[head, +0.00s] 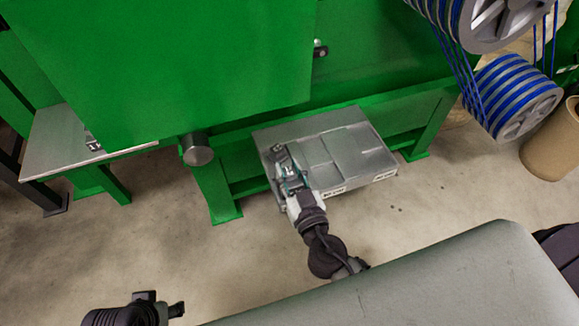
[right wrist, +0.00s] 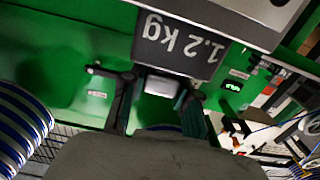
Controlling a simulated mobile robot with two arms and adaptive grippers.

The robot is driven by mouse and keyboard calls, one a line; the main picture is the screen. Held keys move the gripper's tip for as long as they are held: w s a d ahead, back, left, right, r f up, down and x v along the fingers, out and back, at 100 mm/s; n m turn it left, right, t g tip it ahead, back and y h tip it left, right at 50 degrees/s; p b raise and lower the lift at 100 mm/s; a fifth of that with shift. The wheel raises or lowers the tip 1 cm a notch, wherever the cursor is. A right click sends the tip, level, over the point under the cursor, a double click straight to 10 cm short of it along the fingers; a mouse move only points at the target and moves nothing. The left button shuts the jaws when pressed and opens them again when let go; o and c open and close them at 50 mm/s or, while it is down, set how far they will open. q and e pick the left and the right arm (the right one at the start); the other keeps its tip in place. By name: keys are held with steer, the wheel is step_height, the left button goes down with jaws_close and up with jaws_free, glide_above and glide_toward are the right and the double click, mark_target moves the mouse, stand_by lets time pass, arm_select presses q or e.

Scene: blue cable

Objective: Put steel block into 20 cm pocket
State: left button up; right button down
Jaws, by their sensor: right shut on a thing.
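The steel block (right wrist: 180,42) is a dark grey piece marked "1.2 kg", upside down in the right wrist view. My right gripper (right wrist: 160,82) is shut on it, with a finger on each side below the label. In the head view my right gripper (head: 283,158) is over the left part of a grey metal tray (head: 350,147) with shallow rectangular pockets. The block is hard to make out there. The tray's front edge has small white labels, too small to read. I cannot tell whether the block touches the tray. My left gripper is not clearly visible.
A green machine frame (head: 390,75) stands behind and around the tray. A metal cylinder end (head: 197,150) sticks out to its left. Blue cable reels (head: 513,95) and a tan drum (head: 555,145) are at the right. A grey table (head: 70,145) is at the left.

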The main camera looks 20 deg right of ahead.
arm_select(q)
steer(key=shift+r, duration=0.1)
arm_select(e)
steer(key=shift+r, duration=0.2)
steer(key=shift+f, duration=0.15)
steer(key=c, duration=1.2)
jaws_free()
steer(key=shift+f, duration=0.15)
arm_select(q)
steer(key=shift+s+r, duration=0.1)
arm_select(e)
steer(key=o, duration=0.3)
steer(key=shift+o, duration=0.2)
